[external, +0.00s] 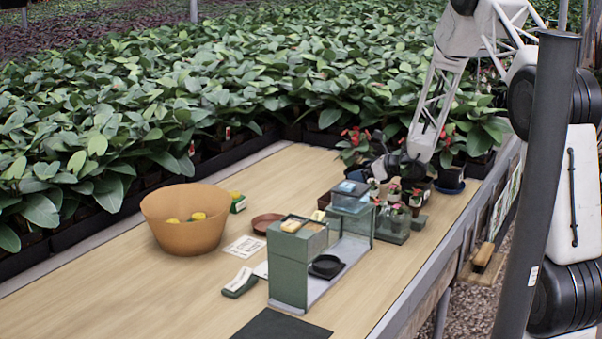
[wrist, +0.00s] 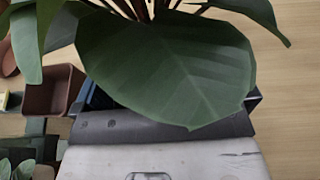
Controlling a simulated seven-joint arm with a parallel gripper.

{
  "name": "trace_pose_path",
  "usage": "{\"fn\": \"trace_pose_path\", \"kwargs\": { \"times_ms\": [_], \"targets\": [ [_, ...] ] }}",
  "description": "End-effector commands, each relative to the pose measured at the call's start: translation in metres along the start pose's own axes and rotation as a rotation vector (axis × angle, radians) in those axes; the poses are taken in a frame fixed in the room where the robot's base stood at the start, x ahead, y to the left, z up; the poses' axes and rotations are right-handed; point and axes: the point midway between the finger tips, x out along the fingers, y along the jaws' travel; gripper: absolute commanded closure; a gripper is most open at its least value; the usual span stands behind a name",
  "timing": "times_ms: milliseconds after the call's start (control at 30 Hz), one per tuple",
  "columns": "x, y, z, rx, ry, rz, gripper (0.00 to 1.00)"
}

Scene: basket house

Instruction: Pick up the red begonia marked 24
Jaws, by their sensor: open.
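Red-flowered plants stand at the far right end of the bench: one (external: 355,142) left of my gripper, another (external: 447,132) to its right in a dark blue saucer (external: 449,187). No number 24 is readable on either, so I cannot tell which is marked. My gripper (external: 385,166) is open, low among the plants. In the wrist view a large green leaf (wrist: 165,65) lies across my gripper and hides the fingertips. Stems show at the top edge. I cannot tell whether anything is between the fingers.
A brown square pot (wrist: 52,90) is left of the leaf. An orange basket (external: 186,225) with yellow items, a green machine (external: 290,268), a glass-sided box (external: 350,210) and a tray of small pots (external: 392,225) stand on the bench. Dense foliage lines the back. The bench's left front is clear.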

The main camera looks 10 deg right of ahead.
Motion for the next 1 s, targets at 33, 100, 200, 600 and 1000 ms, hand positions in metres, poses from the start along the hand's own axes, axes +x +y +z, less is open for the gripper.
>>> {"fn": "trace_pose_path", "kwargs": {
  "times_ms": [33,100,200,600,1000],
  "targets": [
    [0.000,0.000,0.000,0.000,0.000,0.000,0.00],
    [0.000,0.000,0.000,0.000,0.000,0.000,0.11],
    [0.000,0.000,0.000,0.000,0.000,0.000,0.26],
    [0.000,0.000,0.001,-0.001,-0.001,0.000,0.42],
    [-0.010,0.000,0.025,-0.002,-0.002,0.000,0.42]
  ]
}}
